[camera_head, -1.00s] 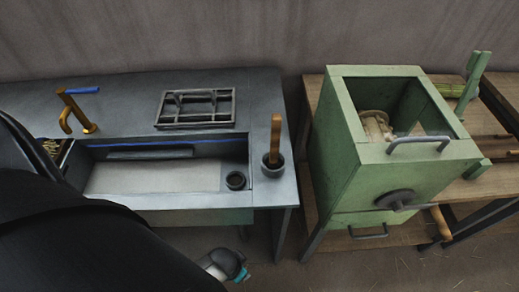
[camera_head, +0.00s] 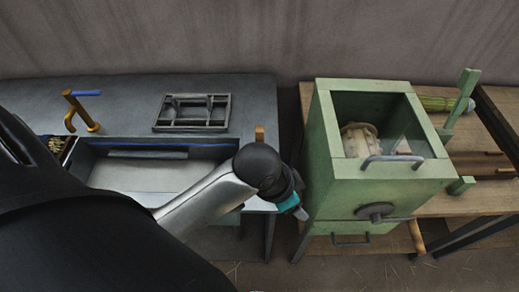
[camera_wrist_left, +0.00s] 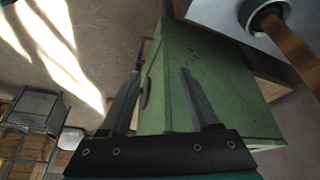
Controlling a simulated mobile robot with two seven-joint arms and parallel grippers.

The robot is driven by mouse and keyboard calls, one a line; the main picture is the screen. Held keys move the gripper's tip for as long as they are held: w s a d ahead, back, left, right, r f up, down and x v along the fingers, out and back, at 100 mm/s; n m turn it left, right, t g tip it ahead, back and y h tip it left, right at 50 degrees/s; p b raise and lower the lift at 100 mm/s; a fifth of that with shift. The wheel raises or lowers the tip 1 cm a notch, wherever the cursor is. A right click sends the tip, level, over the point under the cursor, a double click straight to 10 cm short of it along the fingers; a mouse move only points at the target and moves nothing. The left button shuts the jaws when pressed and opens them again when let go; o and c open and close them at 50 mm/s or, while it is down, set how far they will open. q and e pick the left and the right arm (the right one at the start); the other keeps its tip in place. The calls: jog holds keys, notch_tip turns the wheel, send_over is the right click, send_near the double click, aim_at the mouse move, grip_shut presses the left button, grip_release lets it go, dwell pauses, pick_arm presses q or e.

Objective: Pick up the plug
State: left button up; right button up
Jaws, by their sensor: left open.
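I cannot tell for certain which thing is the plug. A wooden-handled piece (camera_head: 260,133) stands by the sink's right end, mostly hidden behind my left arm in the head view. In the left wrist view its brown handle (camera_wrist_left: 290,48) slants out of a round grey cup (camera_wrist_left: 258,12) at the top right. My left gripper (camera_head: 300,212) is in front of the gap between the sink table and the green box. In the left wrist view my left gripper (camera_wrist_left: 161,73) is open, with nothing held, the green box behind its fingers. My right gripper is not in view.
The green box (camera_head: 335,180) with a crank (camera_head: 377,212) stands right of the sink table (camera_head: 125,105). A dark rack (camera_head: 193,112) and an orange tap (camera_head: 83,112) are on the table. The sink's drain end is hidden by my arm.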

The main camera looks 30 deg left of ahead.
pick_arm(q)
jog(key=w+r+m+g, duration=0.1)
jog(key=w+r+m, duration=0.2)
jog(key=w+m, duration=0.1)
notch_tip(320, 180, up, 13)
jog(key=m+g+y, duration=0.1)
jog(key=g+y, duration=0.2)
send_over(260, 130)
jog(key=shift+w+a+f, duration=0.15)
jog(key=shift+w+a, duration=0.05)
jog(key=shift+a, duration=0.05)
jog(key=shift+a+f, duration=0.1)
notch_tip(260, 130, down, 15)
jog(key=b, duration=0.2)
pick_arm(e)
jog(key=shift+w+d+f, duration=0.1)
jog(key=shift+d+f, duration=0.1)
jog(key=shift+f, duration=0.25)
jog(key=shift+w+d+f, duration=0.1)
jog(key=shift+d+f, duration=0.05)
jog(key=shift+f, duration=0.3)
pick_arm(q)
jog(key=shift+c, duration=0.2)
grip_shut()
